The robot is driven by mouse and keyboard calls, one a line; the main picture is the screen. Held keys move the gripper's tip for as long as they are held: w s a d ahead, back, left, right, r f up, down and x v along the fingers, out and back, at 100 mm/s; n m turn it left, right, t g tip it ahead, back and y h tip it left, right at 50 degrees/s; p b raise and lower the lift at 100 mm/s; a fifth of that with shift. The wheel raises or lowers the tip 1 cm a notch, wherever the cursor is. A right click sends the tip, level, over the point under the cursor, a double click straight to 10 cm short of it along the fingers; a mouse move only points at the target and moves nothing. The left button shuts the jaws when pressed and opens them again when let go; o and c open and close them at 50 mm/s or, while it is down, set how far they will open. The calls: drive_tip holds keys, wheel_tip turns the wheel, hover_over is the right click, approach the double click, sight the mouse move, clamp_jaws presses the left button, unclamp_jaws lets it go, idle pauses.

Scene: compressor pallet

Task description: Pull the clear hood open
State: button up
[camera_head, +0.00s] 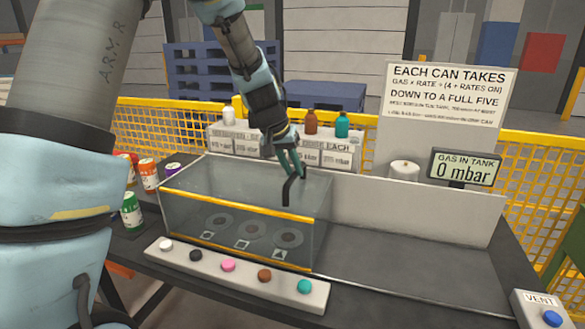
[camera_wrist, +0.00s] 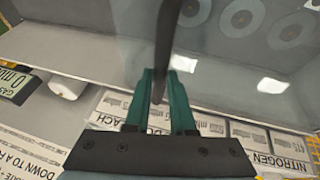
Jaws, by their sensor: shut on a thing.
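The clear hood (camera_head: 235,232) is a see-through box with yellow edging over the left part of the bench. It stands over several round ringed spots that show through it. A dark handle (camera_head: 287,190) stands at its right end. My gripper (camera_head: 291,172) reaches down from above and is shut on this handle. In the wrist view the green fingers (camera_wrist: 160,92) close around the dark bar of the handle (camera_wrist: 164,45). The hood's clear panel spreads behind the bar there. The exact contact at the fingertips is partly hidden by the fingers.
A button strip (camera_head: 235,274) lies in front of the hood. Several cans, such as a green one (camera_head: 132,212), stand left. Bottles (camera_head: 311,122) stand on a shelf behind. The bench right of the hood (camera_head: 400,265) is clear. A display (camera_head: 464,167) reads 0 mbar.

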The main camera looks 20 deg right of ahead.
clamp_jaws()
idle(0.8)
